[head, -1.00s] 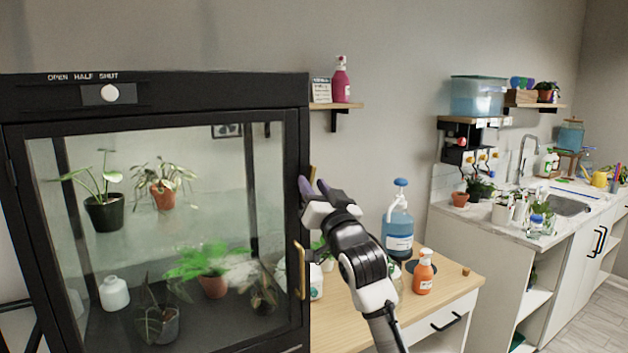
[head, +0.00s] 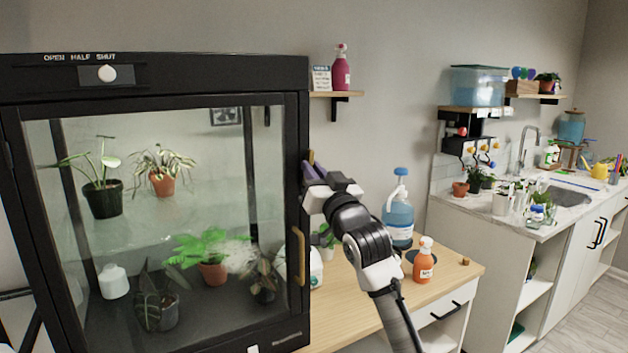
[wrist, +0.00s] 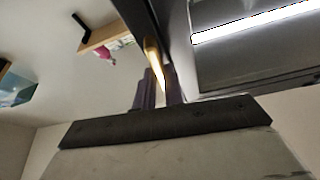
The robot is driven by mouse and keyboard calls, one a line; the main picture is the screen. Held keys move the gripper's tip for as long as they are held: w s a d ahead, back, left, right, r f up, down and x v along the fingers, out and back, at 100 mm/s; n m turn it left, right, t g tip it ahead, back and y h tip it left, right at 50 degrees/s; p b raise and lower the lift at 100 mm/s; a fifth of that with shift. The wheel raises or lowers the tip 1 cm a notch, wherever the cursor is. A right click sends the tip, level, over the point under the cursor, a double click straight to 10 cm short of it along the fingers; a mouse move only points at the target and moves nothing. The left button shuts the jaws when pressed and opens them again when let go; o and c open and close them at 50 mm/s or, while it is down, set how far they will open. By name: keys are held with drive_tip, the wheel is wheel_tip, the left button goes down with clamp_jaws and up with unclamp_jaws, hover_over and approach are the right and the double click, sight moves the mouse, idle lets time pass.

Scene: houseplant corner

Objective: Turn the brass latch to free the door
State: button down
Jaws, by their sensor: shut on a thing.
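The brass latch (head: 311,156) sits on the right edge of the black cabinet's frame, upper part partly hidden by my fingers. It also shows in the wrist view (wrist: 154,58) as a slim golden bar, standing roughly along the fingers. My gripper (head: 314,170) is shut on the latch, its purple-grey fingers on either side of it; the wrist view shows the fingers (wrist: 158,88) too. The glass door (head: 150,220) has a black frame and looks closed. A brass handle (head: 299,256) is on its right side, below my gripper.
Potted plants stand behind the glass. A wooden table (head: 440,277) to the right holds a blue pump bottle (head: 398,215) and an orange spray bottle (head: 424,262), close to my arm. A wall shelf (head: 336,94) with a pink bottle is above my gripper.

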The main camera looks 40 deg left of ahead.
drive_tip(key=shift+n+g+y+b, duration=0.3)
drive_tip(key=shift+n+g+b, duration=0.3)
drive_tip(key=shift+n, duration=0.6)
drive_tip(key=c, duration=1.5)
unclamp_jaws()
drive_tip(key=shift+f, duration=0.1)
drive_tip(key=b+v, duration=0.4)
drive_tip(key=v, duration=0.9)
drive_tip(key=shift+s+d+b, duration=0.15)
drive_tip(key=shift+d+b, duration=0.2)
